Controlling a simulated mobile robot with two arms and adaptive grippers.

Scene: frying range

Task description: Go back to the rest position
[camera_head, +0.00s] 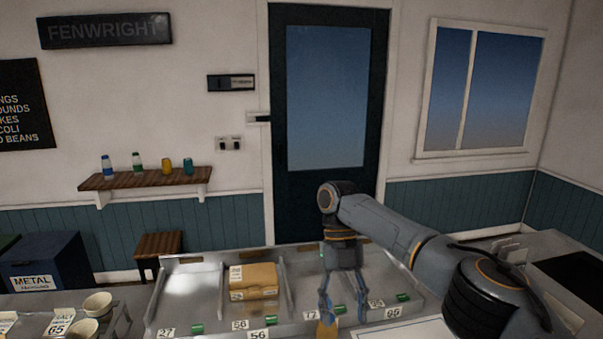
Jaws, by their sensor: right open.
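My right arm comes in from the right, and its gripper (343,308) points down over the front of the metal tray unit (215,325). The two fingers are apart with nothing seen between them. A small orange-yellow thing (327,330) shows just below the left fingertip, cut off by the bottom edge; I cannot tell whether they touch. My left gripper is out of view.
A cardboard box (253,281) stands in a tray compartment left of the gripper. Number labels and green pieces line the tray's front. Cups (97,304) stand at lower left, a metal recycling bin (45,262) behind. A dark door (328,105) is beyond.

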